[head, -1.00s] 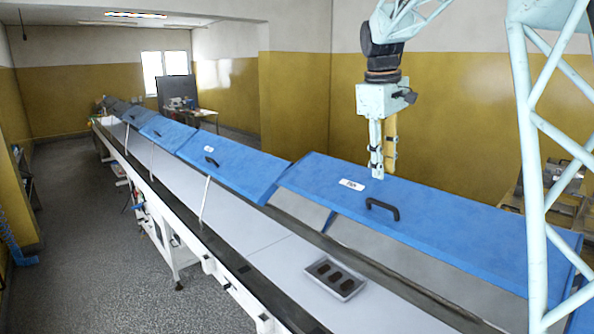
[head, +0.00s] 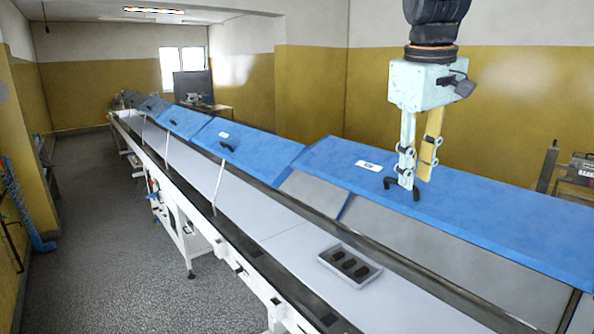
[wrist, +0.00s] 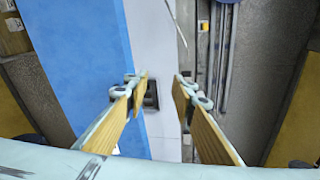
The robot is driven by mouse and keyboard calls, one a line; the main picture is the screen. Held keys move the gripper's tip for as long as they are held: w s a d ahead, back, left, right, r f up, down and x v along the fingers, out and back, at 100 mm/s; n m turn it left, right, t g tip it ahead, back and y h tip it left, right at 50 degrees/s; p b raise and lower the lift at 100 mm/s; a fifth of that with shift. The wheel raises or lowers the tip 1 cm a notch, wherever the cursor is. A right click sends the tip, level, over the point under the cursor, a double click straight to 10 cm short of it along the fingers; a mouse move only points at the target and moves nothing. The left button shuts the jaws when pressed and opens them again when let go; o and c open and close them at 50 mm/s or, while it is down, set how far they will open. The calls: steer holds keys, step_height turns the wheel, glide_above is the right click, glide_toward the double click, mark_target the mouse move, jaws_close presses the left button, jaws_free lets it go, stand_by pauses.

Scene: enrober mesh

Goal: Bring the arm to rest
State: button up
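My gripper (head: 415,180) hangs with its fingers pointing down, in front of the nearest blue hood in the head view. In the wrist view my gripper (wrist: 163,80) has its two fingers apart with nothing held between them. A small grey tray (head: 322,256) with several dark brown pieces lies on the pale belt, below and to the left of the gripper. In the wrist view the tray (wrist: 151,106) shows beyond the fingers, partly hidden by the left one.
A row of blue hoods (head: 455,205) runs along the conveyor (head: 285,245). The nearest hood has a black handle (head: 393,184), partly behind the fingers. A metal rail edges the belt. Open grey floor (head: 105,225) lies to the left. Equipment (head: 583,167) stands at the far right.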

steer(key=s+a+f+m+b, duration=0.1)
steer(key=s+f+b, duration=0.3)
steer(key=s+f, duration=0.4)
steer(key=s+a+f+m+t+b, duration=0.1)
steer(key=s+f+b, duration=0.4)
steer(key=s, duration=1.1)
steer(key=s+a+f+m+y+b, duration=0.1)
steer(key=s+f+b, duration=0.4)
steer(key=s+f, duration=0.6)
steer(key=shift+s+a+m+t, duration=0.4)
steer(key=shift+a+m, duration=0.35)
steer(key=shift+m, duration=0.35)
steer(key=shift+w, duration=0.1)
steer(key=shift+c, duration=0.7)
